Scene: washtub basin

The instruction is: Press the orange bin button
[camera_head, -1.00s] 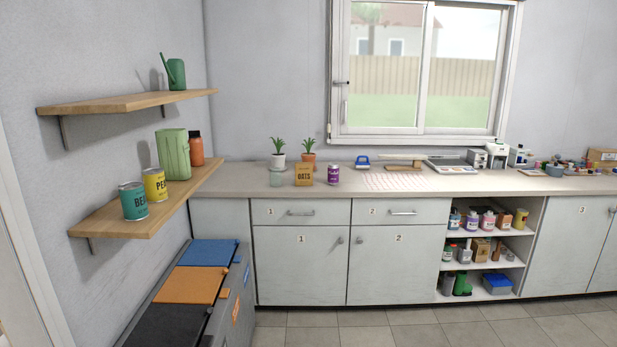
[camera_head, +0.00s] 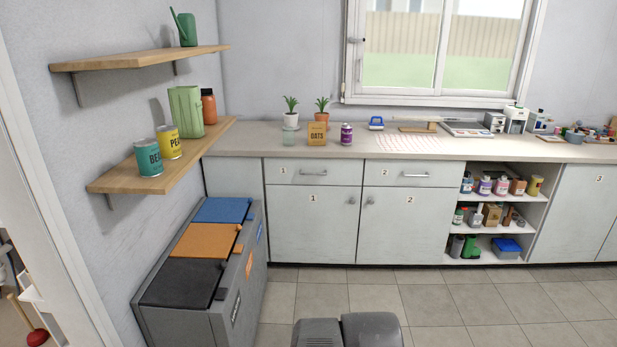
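The bin unit (camera_head: 235,305) is a grey box against the left wall, below the shelves. It has three lids in a row: blue at the back, orange (camera_head: 205,241) in the middle and black at the front. All three lids look shut. A small orange piece, seemingly the orange bin button (camera_head: 237,248), sits at the right edge of the orange lid. It is too small to make out clearly. My gripper is not in view. Grey rounded parts of my own body show at the bottom middle.
The blue lid (camera_head: 222,210) and black lid (camera_head: 181,282) flank the orange one. A shelf (camera_head: 115,181) with cans (camera_head: 149,158) juts out above the bins. Cabinets (camera_head: 312,222) line the back wall. The tiled floor (camera_head: 440,300) right of the bins is clear.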

